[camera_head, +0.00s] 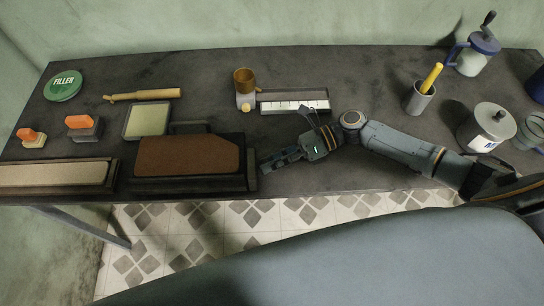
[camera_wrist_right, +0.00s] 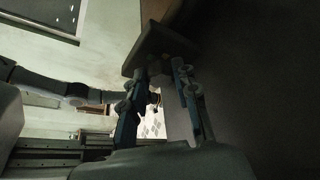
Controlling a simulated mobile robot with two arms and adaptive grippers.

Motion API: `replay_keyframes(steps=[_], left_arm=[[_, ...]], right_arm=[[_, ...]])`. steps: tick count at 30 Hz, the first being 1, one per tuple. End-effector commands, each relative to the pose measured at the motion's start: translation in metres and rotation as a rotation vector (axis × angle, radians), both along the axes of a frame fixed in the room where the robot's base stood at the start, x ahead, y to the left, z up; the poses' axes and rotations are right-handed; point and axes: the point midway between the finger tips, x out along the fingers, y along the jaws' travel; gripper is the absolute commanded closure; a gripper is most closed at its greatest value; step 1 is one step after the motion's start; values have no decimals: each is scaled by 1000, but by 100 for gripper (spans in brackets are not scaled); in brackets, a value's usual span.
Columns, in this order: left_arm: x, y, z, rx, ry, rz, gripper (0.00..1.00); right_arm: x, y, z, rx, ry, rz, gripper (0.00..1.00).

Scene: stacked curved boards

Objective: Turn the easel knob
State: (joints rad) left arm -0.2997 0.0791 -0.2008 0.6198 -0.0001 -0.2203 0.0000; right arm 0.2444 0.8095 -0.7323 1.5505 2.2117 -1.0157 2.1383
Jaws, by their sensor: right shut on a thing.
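A dark easel (camera_head: 250,178) holds a brown board (camera_head: 188,155) near the table's front edge, left of centre in the head view. My right gripper (camera_head: 268,162) reaches in from the right, low over the table, with its fingertips at the easel's right side. In the right wrist view my right gripper (camera_wrist_right: 160,75) has its two fingers on either side of a dark grey piece (camera_wrist_right: 158,45), which appears to be the easel knob. The gripper is shut on it. In the head view the fingers hide the knob. My left gripper is not in view.
A cup with a yellow tool (camera_head: 420,98) and a lidded pot (camera_head: 487,128) stand to the right. Another board (camera_head: 55,174) lies at the left.

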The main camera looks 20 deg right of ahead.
Motion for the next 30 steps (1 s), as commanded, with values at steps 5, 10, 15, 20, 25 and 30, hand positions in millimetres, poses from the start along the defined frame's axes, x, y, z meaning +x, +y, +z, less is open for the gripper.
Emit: replay_keyframes(steps=[5,10,15,20,25,30], left_arm=[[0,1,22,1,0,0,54],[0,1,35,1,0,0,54],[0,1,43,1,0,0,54],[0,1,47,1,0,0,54],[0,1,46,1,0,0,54],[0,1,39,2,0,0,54]], right_arm=[[-2,1,5,-45,-153,-1,100],[-3,1,5,-90,-310,-2,100],[-4,1,4,-134,-465,-1,100],[-5,1,2,-177,-611,-1,100],[-6,1,1,-222,-767,-1,100],[-7,2,-1,-266,-924,-2,100]])
